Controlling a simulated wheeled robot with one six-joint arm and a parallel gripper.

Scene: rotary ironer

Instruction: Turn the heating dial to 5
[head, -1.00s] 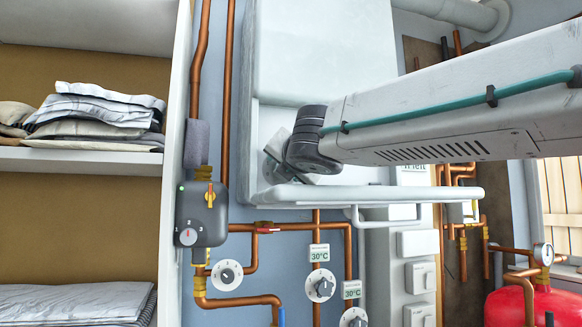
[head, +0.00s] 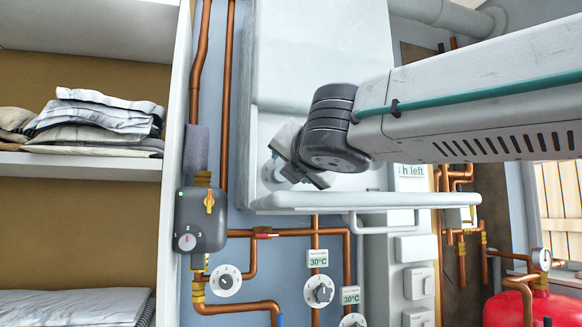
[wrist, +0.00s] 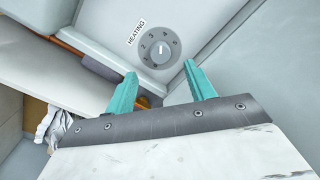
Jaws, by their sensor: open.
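The heating dial (wrist: 161,49) is a round grey knob on a pale panel, with the word HEATING beside it and small numbers around its edge. Its white pointer mark aims roughly up in the wrist view, near the 3 and 4, but the exact number is hard to read. My gripper (wrist: 160,72) is open and empty, its two teal fingers apart on either side of the dial's lower edge in the picture. Contact is not visible. In the head view my gripper (head: 300,158) is at the white ironer, and my wrist hides most of the area there.
The white ironer (head: 330,60) has a ledge and rail (head: 365,202) below my wrist. Copper pipes, a grey control box (head: 202,220) and several other dials (head: 320,291) lie beneath and left. A shelf with folded linen (head: 95,118) stands at left.

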